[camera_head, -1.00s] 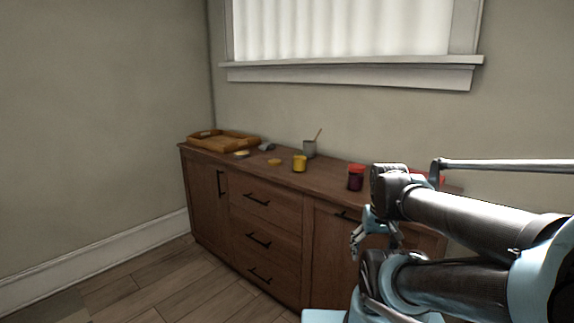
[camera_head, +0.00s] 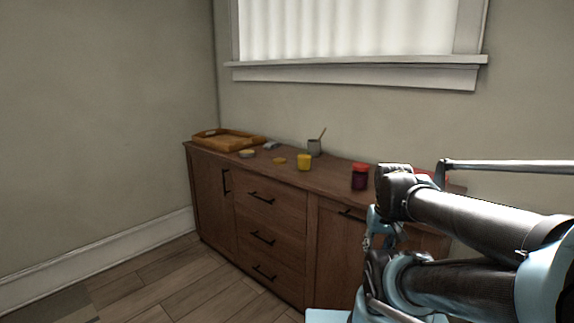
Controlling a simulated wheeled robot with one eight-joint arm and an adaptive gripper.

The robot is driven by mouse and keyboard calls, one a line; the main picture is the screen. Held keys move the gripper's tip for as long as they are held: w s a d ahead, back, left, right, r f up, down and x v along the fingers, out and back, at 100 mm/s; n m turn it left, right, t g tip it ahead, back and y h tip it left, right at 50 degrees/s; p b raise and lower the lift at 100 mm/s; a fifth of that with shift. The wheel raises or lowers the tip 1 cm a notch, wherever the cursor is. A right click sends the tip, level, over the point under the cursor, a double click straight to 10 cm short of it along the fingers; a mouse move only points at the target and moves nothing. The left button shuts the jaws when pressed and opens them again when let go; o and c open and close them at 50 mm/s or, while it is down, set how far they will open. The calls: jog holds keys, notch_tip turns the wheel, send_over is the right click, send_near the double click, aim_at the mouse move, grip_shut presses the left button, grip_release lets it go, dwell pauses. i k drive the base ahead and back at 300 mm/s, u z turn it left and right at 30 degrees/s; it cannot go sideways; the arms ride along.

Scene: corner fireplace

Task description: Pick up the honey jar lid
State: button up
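A small flat yellow disc (camera_head: 279,160), which looks like the honey jar lid, lies on the wooden sideboard top. A yellow jar (camera_head: 304,162), likely the honey jar, stands upright to its right. My gripper (camera_head: 372,240) is in front of the sideboard's right door, low and apart from the lid and jar. It is small and partly hidden by my arm, so its opening is unclear.
The sideboard (camera_head: 330,182) also bears a wooden tray (camera_head: 228,143), a small round dish-like thing (camera_head: 247,154), a grey item (camera_head: 271,146), a grey cup with a stick (camera_head: 314,147) and a dark red jar (camera_head: 360,177). A red thing shows behind my arm. The floor in front is clear.

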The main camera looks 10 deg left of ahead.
aim_at(276, 160)
jog(key=k, duration=1.05)
jog(key=u, duration=0.75)
jog(key=i, duration=2.05)
jog(key=z, duration=0.45)
